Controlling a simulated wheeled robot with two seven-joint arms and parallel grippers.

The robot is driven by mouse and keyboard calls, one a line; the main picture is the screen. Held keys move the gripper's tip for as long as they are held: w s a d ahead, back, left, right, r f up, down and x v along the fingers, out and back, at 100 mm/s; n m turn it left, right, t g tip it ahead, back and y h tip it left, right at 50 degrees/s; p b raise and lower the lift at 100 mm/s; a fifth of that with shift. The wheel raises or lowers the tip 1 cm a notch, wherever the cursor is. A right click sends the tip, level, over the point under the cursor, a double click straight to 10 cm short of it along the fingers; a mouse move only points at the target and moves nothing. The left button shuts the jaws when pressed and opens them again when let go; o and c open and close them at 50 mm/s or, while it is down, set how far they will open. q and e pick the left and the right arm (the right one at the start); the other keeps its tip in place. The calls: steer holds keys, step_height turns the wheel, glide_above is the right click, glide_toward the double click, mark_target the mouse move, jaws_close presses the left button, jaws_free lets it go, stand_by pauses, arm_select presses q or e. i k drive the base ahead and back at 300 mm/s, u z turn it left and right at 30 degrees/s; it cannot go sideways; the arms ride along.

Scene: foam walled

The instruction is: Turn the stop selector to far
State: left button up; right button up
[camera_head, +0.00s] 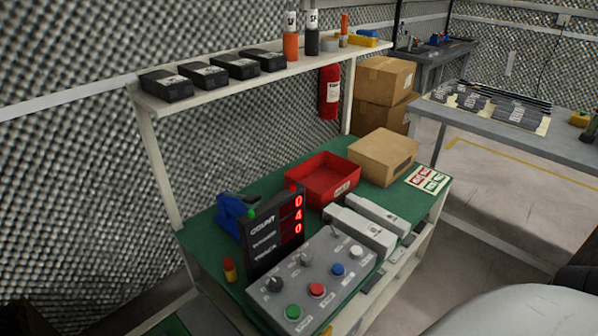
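A grey control box (318,280) stands at the front of the green-topped bench. Its upper row has a dark rotary knob (274,284) at the left, a second rotary knob (306,258) in the middle and a small lever switch (335,232) at the far end. Its lower row has a green button (293,312), a red button (316,289), a blue button (338,269) and a white button (356,251). The labels are too small to read, so I cannot tell which control is the stop selector or its setting. Neither gripper shows.
A black display (275,233) with red digits stands behind the box. A red bin (323,178), a cardboard box (383,157), a blue tool (235,213) and grey rail-like blocks (361,232) share the bench. A shelf (255,76) overhangs its back. Open floor lies right.

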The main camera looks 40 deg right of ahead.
mark_target(305, 259)
steer(key=z, duration=1.2)
steer(key=k, duration=0.5)
steer(key=u, duration=0.2)
steer(key=i, duration=0.45)
steer(key=u, duration=0.05)
